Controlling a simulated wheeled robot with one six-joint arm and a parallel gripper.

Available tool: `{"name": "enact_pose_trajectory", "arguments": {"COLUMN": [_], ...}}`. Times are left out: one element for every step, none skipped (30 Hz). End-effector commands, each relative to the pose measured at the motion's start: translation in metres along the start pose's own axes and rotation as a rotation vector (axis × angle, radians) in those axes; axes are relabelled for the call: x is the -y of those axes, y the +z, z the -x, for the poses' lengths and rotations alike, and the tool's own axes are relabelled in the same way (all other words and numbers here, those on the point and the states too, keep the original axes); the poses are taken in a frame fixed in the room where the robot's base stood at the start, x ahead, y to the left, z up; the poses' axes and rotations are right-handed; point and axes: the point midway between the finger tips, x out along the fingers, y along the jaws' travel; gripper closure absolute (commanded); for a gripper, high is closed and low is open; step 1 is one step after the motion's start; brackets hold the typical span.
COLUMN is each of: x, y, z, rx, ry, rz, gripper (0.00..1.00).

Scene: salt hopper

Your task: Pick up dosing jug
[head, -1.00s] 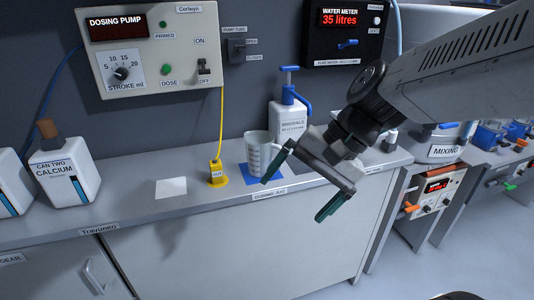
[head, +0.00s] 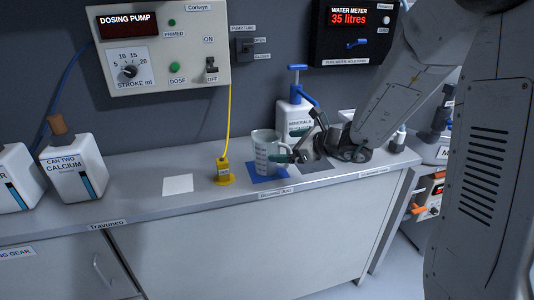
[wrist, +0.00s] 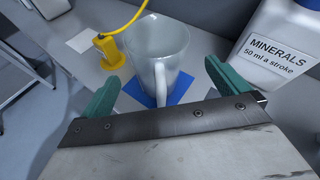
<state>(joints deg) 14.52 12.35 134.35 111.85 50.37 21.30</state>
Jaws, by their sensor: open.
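The dosing jug (head: 264,150) is a clear measuring jug with a handle. It stands upright on a blue square mat (head: 266,178) on the bench. In the wrist view the jug (wrist: 158,45) is just ahead, with its handle toward me and the blue mat (wrist: 180,90) under it. My gripper (head: 300,148) is at the jug's right side in the head view, partly overlapping it. In the wrist view its green fingertips (wrist: 166,85) are spread apart on either side of the jug's handle, with nothing gripped.
A white minerals bottle (head: 294,120) with a blue pump stands close behind the jug. A yellow outlet (head: 223,171) with a yellow tube is left of it. A white square (head: 178,185) and a calcium can (head: 73,168) are further left. Bare bench lies around the white square.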

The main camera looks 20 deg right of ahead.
Motion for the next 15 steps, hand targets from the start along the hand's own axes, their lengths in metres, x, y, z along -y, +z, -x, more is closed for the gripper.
{"name": "enact_pose_trajectory", "arguments": {"x": [-0.002,-0.002,-0.002,-0.002,-0.002,-0.002,-0.001,-0.001,-0.001,-0.001,-0.001,-0.001,-0.001,-0.001,-0.001], "y": [0.0,0.001,0.001,0.001,0.001,0.001,0.001,0.001,0.001,0.001,0.001,0.001,0.001,0.001,0.001], "z": [-0.009,-0.014,-0.02,-0.025,-0.028,-0.032,-0.034,-0.036,-0.037,-0.038,-0.038,-0.038,-0.038,-0.038,-0.038], "rx": [0.0,0.0,0.0,0.0,0.0,0.001,0.001,0.001,0.001,0.0,0.0,0.0,0.001,0.001,0.001], "ry": [0.004,0.004,0.004,0.004,0.004,0.003,0.002,0.001,0.001,0.001,0.001,0.001,0.001,0.001,0.001], "rz": [0.0,0.001,0.0,-0.001,0.0,0.001,0.002,0.001,0.001,0.001,0.002,0.002,0.002,0.002,0.002], "gripper": [0.0,0.0,0.0,0.0,0.0,0.0,0.0,0.0,0.0,0.0,0.0,0.0,0.0,0.0,0.0]}}
